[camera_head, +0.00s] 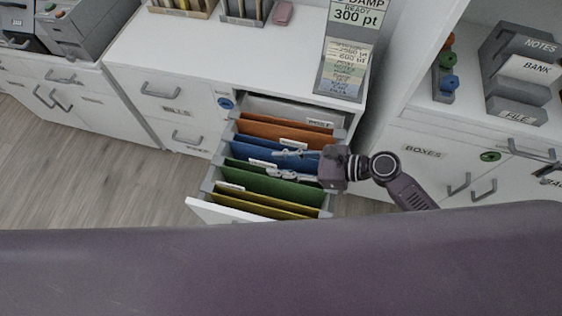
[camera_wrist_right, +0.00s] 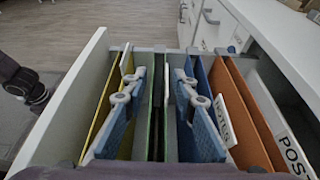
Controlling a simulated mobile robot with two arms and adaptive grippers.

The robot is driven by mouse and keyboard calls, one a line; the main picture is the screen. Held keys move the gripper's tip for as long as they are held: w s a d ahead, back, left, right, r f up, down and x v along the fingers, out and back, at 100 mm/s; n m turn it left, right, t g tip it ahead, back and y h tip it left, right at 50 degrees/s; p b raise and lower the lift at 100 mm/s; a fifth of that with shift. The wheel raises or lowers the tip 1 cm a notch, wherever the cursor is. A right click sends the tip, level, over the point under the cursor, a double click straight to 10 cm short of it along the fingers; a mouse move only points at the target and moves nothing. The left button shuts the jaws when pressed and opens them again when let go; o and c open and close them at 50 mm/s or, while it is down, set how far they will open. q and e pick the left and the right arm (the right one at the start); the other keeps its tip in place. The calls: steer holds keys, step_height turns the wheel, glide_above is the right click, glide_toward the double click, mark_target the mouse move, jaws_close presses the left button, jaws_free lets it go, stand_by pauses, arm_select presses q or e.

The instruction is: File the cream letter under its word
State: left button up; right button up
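An open drawer (camera_head: 199,206) holds hanging folders in orange (camera_head: 285,131), blue (camera_head: 262,150), green (camera_head: 270,186) and yellow (camera_head: 262,206), some with white tabs. My right gripper (camera_head: 284,164) reaches in from the right, over the blue and green folders. In the wrist view its two fingers (camera_wrist_right: 158,95) are spread wide, with dark and green folder edges (camera_wrist_right: 153,140) between them. I see no letter held between them. I cannot make out the cream letter in either view.
A white desk (camera_head: 215,60) with a grey card board (camera_head: 346,65) stands behind the drawer. The drawer walls closely border the right gripper. The floor (camera_head: 100,165) to the left is clear.

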steer(key=v, duration=1.2)
stand_by(0.6)
